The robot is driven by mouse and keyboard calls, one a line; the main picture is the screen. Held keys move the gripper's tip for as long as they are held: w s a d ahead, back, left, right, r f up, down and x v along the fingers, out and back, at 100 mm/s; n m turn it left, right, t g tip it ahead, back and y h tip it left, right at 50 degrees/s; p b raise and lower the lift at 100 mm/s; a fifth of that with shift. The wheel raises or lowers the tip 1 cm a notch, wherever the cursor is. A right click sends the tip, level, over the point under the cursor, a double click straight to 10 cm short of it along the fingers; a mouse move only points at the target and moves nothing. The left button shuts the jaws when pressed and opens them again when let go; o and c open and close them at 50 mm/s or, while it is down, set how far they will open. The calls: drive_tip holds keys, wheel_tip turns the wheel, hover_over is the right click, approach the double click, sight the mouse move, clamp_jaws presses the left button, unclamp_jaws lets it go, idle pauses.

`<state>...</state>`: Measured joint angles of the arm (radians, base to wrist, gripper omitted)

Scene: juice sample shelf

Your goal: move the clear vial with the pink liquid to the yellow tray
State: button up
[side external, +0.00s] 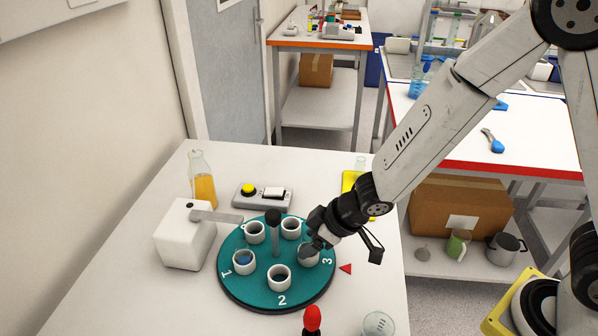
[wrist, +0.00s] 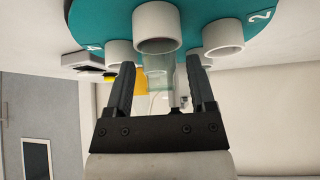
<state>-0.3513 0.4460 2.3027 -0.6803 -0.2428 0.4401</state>
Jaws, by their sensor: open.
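I cannot make out a clear vial with pink liquid in either view. A teal round carousel (side external: 257,302) holds several white cups, one of them by the number 2 (side external: 279,277).
A white block with an arm (side external: 184,238) stands left of the carousel. A bottle of orange liquid (side external: 203,187) and a yellow-button box (side external: 262,196) stand behind. A red-topped object (side external: 312,319) and a clear glass (side external: 378,324) are at the front. The table's front left is clear.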

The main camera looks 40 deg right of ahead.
clamp_jaws()
drive_tip(key=shift+r, duration=1.25)
idle(1.0)
drive_tip(key=shift+r, duration=0.7)
drive_tip(key=shift+r, duration=0.3)
